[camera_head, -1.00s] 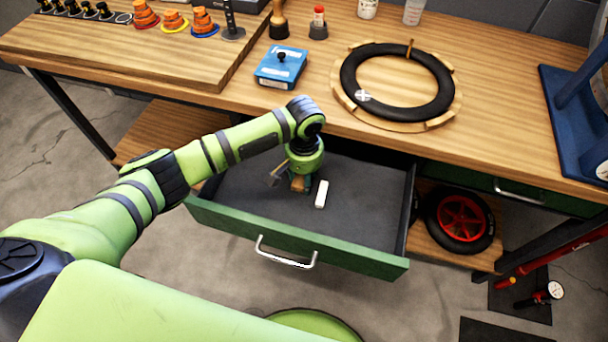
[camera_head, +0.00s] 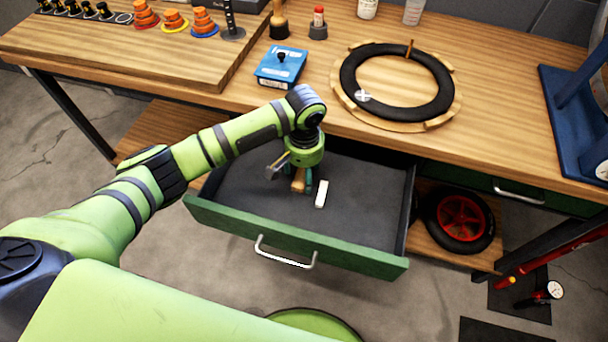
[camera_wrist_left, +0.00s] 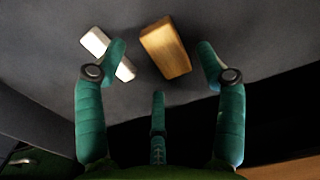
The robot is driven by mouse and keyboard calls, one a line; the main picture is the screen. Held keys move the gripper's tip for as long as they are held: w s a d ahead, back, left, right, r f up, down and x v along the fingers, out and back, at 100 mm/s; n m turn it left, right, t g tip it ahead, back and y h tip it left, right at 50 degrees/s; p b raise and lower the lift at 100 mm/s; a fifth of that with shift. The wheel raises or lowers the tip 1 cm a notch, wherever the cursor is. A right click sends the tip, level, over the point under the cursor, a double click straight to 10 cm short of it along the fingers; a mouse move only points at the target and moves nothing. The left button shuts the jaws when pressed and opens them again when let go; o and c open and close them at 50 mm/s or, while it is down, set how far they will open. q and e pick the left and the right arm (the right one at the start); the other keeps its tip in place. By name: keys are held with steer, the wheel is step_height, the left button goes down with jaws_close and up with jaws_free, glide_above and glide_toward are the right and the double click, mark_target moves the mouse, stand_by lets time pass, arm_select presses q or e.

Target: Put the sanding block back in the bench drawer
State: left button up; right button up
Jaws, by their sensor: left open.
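The tan sanding block (camera_head: 298,181) lies on the dark floor of the open bench drawer (camera_head: 376,190). In the left wrist view the block (camera_wrist_left: 166,48) sits beyond and between the spread fingertips, with a gap on both sides. My left gripper (camera_head: 291,173) points down into the drawer just above the block, open and empty, and partly hides it in the head view. The drawer has a green front (camera_head: 340,252) with a metal handle and is pulled well out. My right gripper is not in view.
A small white block (camera_head: 321,194) lies in the drawer, close to the right of the sanding block. On the bench above are a blue box (camera_head: 281,66) and a black tyre on a wooden ring (camera_head: 352,82). The drawer's right side is clear.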

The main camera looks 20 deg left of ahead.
mark_target(304, 179)
arm_select(q)
step_height(304, 179, up, 10)
steer(key=shift+f, duration=0.2)
